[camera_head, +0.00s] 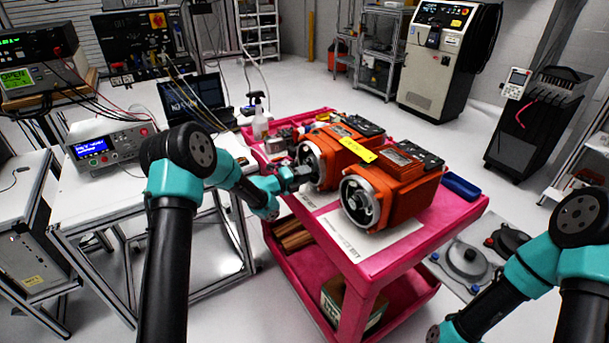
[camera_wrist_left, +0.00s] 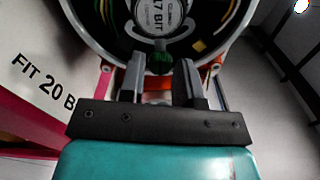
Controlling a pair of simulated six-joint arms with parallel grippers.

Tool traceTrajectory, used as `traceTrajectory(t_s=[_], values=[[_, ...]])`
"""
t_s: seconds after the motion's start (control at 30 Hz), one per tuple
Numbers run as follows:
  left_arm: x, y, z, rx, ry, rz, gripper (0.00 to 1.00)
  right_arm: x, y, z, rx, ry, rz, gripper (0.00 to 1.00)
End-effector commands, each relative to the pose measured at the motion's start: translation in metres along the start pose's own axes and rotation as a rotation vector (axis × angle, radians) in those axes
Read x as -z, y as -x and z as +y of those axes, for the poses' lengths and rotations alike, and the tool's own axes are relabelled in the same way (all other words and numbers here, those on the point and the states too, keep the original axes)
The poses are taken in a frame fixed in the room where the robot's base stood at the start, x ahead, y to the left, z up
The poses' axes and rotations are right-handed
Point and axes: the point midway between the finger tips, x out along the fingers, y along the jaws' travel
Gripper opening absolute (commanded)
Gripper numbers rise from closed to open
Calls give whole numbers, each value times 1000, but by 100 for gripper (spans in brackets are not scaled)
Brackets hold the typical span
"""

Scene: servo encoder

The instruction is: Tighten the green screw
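Two orange servo motors stand on the pink cart (camera_head: 455,222). The left motor (camera_head: 330,150) has my left gripper (camera_head: 300,175) at its round front, and the right motor (camera_head: 405,190) stands beside it. In the left wrist view, the round encoder housing (camera_wrist_left: 219,35) fills the top, with a white label (camera_wrist_left: 160,12) reading "7 BIT" and coloured wires inside. My left gripper's two fingers (camera_wrist_left: 160,70) are apart below the label, with nothing seen held between them. My right gripper is outside the frame.
A white sheet (camera_head: 370,255) lies on the cart before the motors; its print shows in the left wrist view (camera_wrist_left: 30,60). A spray bottle (camera_head: 259,120) stands at the cart's back left, and a blue object (camera_head: 460,186) lies near the right edge.

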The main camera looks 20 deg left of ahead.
Motion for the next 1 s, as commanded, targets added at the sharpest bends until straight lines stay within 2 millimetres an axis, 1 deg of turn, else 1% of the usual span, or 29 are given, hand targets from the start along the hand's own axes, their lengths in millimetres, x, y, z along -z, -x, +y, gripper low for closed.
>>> traceTrajectory(t_s=[0.03,0.17,0.4,0.57,0.67,0.77,1.0], values=[[0,0,0,0,0,0,36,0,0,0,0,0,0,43],[0,0,0,0,0,0,48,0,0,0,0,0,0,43],[0,0,0,0,0,0,48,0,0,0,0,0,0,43],[-1,7,0,0,1,-1,48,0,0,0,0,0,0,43],[-1,18,0,0,1,-1,48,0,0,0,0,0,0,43],[-1,33,0,-1,1,-3,48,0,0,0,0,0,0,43],[-1,79,0,-1,1,-3,48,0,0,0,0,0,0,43]])
